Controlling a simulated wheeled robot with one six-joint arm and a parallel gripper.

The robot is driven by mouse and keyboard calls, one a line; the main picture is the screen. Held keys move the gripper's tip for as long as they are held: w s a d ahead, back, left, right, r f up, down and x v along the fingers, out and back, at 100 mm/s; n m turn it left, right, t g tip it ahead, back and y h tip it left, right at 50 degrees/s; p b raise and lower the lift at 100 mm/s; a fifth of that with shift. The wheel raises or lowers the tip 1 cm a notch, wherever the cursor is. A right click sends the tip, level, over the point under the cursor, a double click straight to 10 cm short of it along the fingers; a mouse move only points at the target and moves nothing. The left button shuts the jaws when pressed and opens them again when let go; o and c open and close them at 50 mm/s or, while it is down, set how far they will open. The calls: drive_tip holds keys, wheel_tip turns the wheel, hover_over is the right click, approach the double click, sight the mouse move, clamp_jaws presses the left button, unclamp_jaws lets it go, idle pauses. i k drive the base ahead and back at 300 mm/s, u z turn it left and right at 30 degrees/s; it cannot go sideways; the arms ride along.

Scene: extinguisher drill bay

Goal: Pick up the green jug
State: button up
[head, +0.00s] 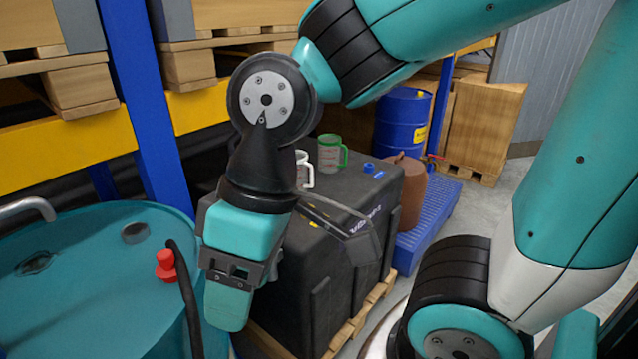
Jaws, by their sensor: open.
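The green jug (329,153) is a clear measuring jug with a green rim and a green handle on its right. It stands upright on top of a black box-shaped tank (335,260), towards its far side. A similar jug with a white handle (304,172) stands nearer, just left of it, partly hidden by my arm. My gripper (234,275) is open and points down, in front and to the left of the tank. It is well apart from the green jug, and I see nothing held in it.
A teal drum (90,270) with a red cap (165,262) and a black hose fills the lower left. Behind the tank are a brown container (402,190) and a blue drum (402,120). Racking with a blue post (140,100) stands left. Grey floor shows at right.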

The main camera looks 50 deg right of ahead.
sight(329, 145)
drive_tip(key=z, duration=2.75)
drive_tip(key=i, duration=2.9)
drive_tip(key=u, duration=3.5)
drive_tip(key=i, duration=0.5)
drive_tip(key=z, duration=0.1)
